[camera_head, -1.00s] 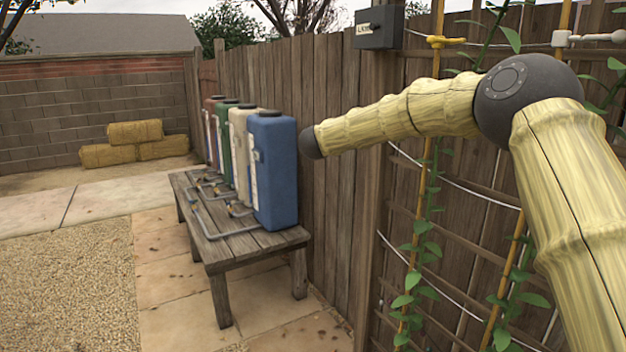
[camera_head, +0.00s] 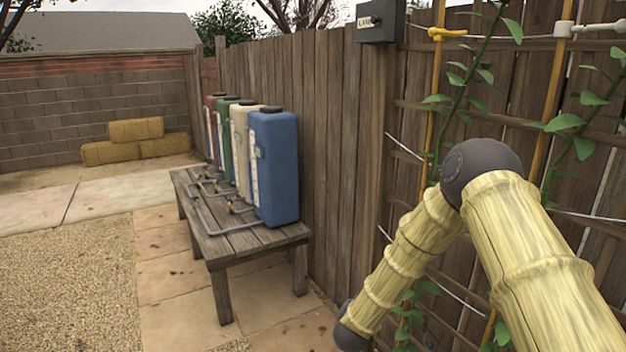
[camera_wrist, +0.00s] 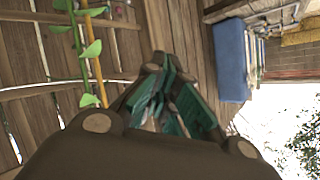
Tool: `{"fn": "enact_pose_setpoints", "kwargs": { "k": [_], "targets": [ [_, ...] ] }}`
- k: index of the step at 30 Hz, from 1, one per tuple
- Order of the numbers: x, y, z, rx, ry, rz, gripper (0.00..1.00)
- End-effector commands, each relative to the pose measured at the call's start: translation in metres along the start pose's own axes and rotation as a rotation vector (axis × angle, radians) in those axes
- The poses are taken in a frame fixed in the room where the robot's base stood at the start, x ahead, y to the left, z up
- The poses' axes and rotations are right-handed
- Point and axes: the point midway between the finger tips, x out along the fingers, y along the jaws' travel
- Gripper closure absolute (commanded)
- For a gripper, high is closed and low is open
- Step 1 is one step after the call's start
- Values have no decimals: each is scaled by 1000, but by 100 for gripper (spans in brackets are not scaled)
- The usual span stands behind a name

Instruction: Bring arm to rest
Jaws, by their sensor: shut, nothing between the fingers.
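My arm is bent in the head view, with its elbow joint in front of the trellis and its forearm sloping down to the lower left. My gripper lies beyond the dark wrist joint and is hidden in the head view. In the wrist view my gripper (camera_wrist: 165,105) shows dark with green finger pads. Its fingers are together and hold nothing. Fence boards lie behind the fingertips, and the gripper appears clear of them.
A wooden bench (camera_head: 235,250) holds several tanks, the nearest a blue tank (camera_head: 274,168), left of my arm. A wooden fence (camera_head: 335,150) and a trellis with climbing plants (camera_head: 445,90) stand close behind my arm. A dark box (camera_head: 381,22) hangs above. Paving (camera_head: 180,310) is clear.

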Motion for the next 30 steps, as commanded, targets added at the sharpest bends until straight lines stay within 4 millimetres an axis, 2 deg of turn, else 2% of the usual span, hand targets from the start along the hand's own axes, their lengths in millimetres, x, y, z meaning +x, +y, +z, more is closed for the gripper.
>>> {"fn": "enact_pose_setpoints", "kwargs": {
  "k": [1,6,11,15,20,24,30],
  "targets": [
    [-8,20,24,-34,-48,8,100],
    [-41,81,94,-142,-208,27,100],
    [-83,139,152,-236,-363,47,100],
    [-128,190,195,-312,-504,66,100],
    [-188,247,236,-390,-670,92,100],
    [-248,294,264,-450,-820,115,100],
    [-334,349,286,-517,-1020,148,100]
  ]
}}
